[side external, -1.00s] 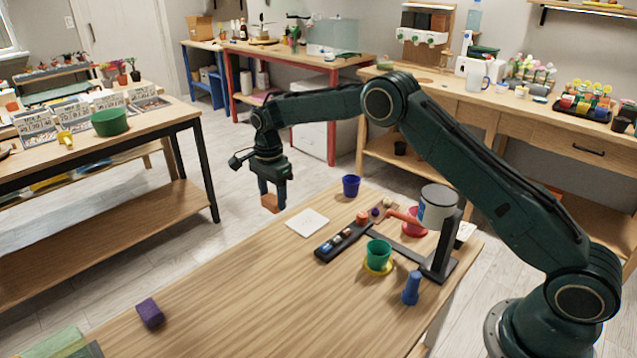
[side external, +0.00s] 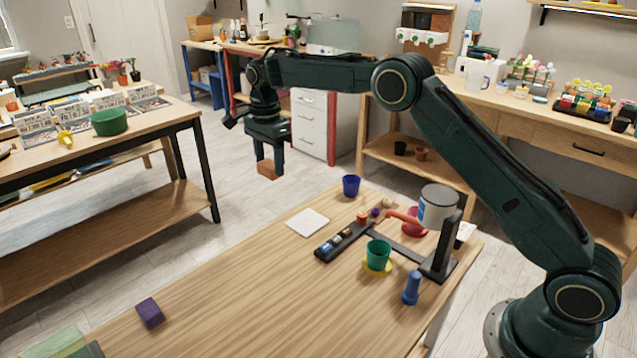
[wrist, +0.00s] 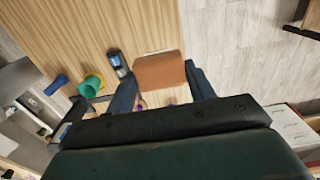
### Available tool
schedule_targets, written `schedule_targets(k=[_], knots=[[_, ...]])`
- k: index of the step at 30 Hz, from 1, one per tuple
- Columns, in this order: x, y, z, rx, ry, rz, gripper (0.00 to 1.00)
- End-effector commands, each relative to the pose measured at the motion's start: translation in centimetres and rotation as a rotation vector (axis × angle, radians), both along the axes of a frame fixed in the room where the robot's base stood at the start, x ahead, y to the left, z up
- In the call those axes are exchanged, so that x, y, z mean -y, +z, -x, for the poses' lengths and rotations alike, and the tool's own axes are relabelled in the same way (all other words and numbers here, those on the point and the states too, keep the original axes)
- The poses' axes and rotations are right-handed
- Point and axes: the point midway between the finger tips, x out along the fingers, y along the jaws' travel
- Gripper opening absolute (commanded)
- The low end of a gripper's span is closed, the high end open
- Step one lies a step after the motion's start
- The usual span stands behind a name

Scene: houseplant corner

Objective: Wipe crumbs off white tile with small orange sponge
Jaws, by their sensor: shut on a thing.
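My gripper (side external: 269,167) is shut on the small orange sponge (side external: 268,172). It holds the sponge in the air, above and beyond the table's far left edge in the side view. In the wrist view the sponge (wrist: 160,71) sits between the two dark fingers and looks like a brown-orange block. The white tile (side external: 307,223) lies flat on the table near its far edge, below and to the right of the sponge in the side view. The sponge and tile are apart. In the wrist view the sponge hides most of the tile. Crumbs are too small to make out.
On the wooden table (side external: 230,285), a dark blue cup (side external: 351,186), a black tray strip (side external: 342,241), a green cup (side external: 378,253), a blue peg-like object (side external: 411,288) and a dark stand (side external: 440,262) lie right of the tile. A purple block (side external: 150,313) lies front left.

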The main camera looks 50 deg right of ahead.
Motion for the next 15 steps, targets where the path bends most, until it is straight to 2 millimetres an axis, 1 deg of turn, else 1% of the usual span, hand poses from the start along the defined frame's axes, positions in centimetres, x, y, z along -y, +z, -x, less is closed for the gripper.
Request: schedule_targets(k=[6, 7, 9, 15], knots=[[0.0, -0.01, -0.01, 0.001, 0.0, 0.0, 0.32], [0.0, -0.01, -0.01, 0.001, 0.0, 0.0, 0.48], [0.0, -0.01, -0.01, 0.001, 0.0, 0.0, 0.35], [0.31, -0.27, -0.03, 0.0, -0.001, 0.0, 0.35]])
